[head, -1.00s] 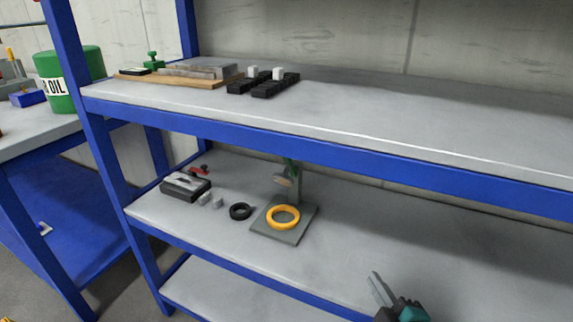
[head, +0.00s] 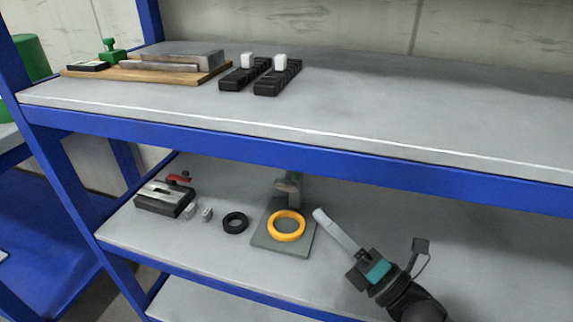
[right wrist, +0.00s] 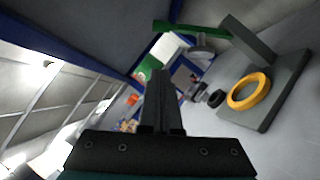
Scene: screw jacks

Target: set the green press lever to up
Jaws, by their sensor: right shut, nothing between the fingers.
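The press stands on the lower shelf, with a grey base plate (head: 262,236) and a grey column (head: 288,188). Its green lever (right wrist: 190,29) shows in the right wrist view as a bar sticking out from the column top; in the head view the upper shelf's edge hides it. A yellow ring (head: 287,240) lies on the base plate. My right gripper (head: 320,214) is shut and empty, just right of the base plate in the head view. It also shows in the right wrist view (right wrist: 160,74), apart from the lever. My left gripper is not in view.
The upper shelf's blue edge beam (head: 300,160) runs above the press. Left of the press lie a black ring (head: 235,231), small grey blocks (head: 207,214) and a dark box-shaped tool (head: 165,203). The lower shelf right of my arm looks clear.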

